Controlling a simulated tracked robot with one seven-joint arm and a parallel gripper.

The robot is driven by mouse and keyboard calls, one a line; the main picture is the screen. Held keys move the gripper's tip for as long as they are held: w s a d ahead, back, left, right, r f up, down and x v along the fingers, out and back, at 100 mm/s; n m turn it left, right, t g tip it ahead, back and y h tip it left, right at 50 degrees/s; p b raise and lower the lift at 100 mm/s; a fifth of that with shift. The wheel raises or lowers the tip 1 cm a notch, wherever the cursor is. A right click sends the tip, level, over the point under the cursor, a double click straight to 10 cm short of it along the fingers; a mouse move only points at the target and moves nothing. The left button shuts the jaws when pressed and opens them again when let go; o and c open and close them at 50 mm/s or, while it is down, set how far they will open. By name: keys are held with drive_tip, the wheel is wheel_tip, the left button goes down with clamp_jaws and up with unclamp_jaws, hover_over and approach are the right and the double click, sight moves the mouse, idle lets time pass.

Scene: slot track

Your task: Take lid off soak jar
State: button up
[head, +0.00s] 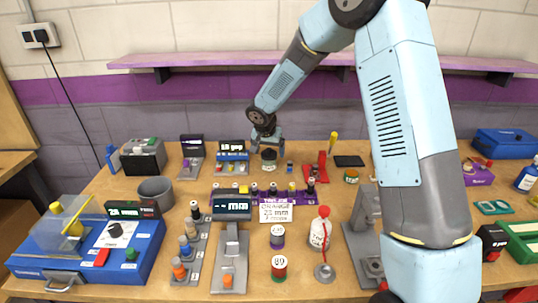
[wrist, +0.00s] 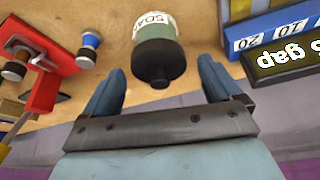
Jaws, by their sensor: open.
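The soak jar (head: 269,163) stands at the back middle of the workbench in the head view, small and partly hidden by my gripper (head: 267,141). In the wrist view, the jar (wrist: 153,22) has a white label with part of its lettering readable. Its dark lid (wrist: 158,62) with a central knob is on the jar. In the wrist view, my gripper (wrist: 160,72) is open, with one blue finger on each side of the lid. The fingers appear apart from the lid, and nothing is held.
A blue gap gauge block (wrist: 260,40) with a dark display is close on the right in the wrist view. A red stand (wrist: 40,75) and a small blue-and-white piece (wrist: 90,45) are on the left. A purple shelf (head: 230,60) runs along the wall behind.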

drive_tip(key=shift+c, duration=0.2)
drive_tip(key=c, duration=1)
drive_tip(key=shift+o, duration=0.2)
drive_tip(key=shift+r, duration=0.1)
